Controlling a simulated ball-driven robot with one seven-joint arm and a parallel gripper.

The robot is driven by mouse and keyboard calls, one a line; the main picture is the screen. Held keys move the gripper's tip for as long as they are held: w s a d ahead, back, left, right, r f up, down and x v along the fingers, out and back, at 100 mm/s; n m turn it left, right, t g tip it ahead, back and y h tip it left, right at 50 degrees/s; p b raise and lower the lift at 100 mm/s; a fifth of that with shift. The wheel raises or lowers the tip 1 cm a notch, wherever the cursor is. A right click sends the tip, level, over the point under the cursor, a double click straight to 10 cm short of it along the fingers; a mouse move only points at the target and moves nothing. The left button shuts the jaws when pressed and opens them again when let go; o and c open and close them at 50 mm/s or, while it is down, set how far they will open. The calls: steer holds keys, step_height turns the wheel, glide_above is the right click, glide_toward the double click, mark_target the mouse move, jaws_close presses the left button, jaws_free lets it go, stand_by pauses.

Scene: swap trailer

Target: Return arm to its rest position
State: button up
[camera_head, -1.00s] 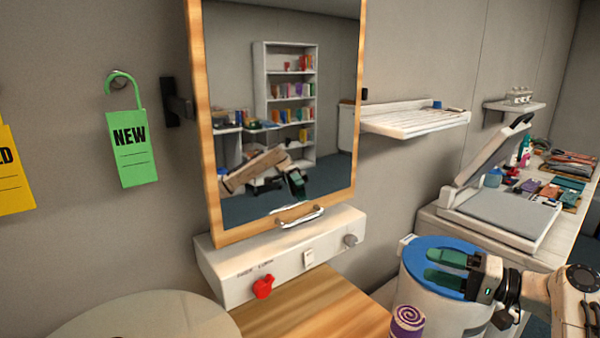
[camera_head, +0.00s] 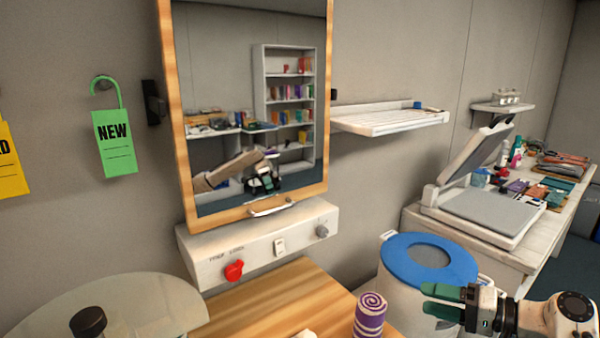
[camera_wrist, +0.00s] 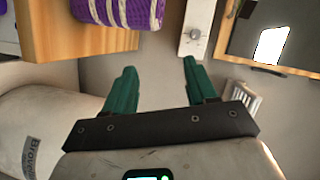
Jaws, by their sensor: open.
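My gripper (camera_head: 440,301) is at the lower right in the head view, its green fingers pointing left. It is in front of the white bin with a blue ring lid (camera_head: 400,262). In the wrist view my gripper (camera_wrist: 158,80) shows its two green fingers spread wide apart with nothing between them. My arm reaches in from the right edge.
A purple and white roll (camera_head: 369,316) stands on the wooden counter (camera_head: 270,305), left of my gripper. A wood-framed mirror (camera_head: 250,110) hangs above a white control box (camera_head: 262,245). A press (camera_head: 485,212) sits on the side table. Wall shelf (camera_head: 390,119) behind.

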steer(key=s+a+f+n+g+h, duration=0.1)
steer(key=s+a+f+g+h, duration=0.15)
steer(key=s+f, duration=0.7)
steer(key=s+a+f+g+h, duration=0.2)
steer(key=s+f+h, duration=0.2)
steer(key=s+f, duration=0.5)
steer(key=s+d+f+n+g+h, duration=0.1)
steer(key=s+d+h, duration=0.1)
steer(key=s, duration=0.9)
steer(key=s+d+f+n+g+h, duration=0.1)
steer(key=s+h, duration=0.3)
steer(key=s, duration=0.7)
steer(key=shift+s+d+f+g+h, duration=0.3)
steer(key=shift+d+f+g+h, duration=0.1)
steer(key=shift+f+g, duration=0.35)
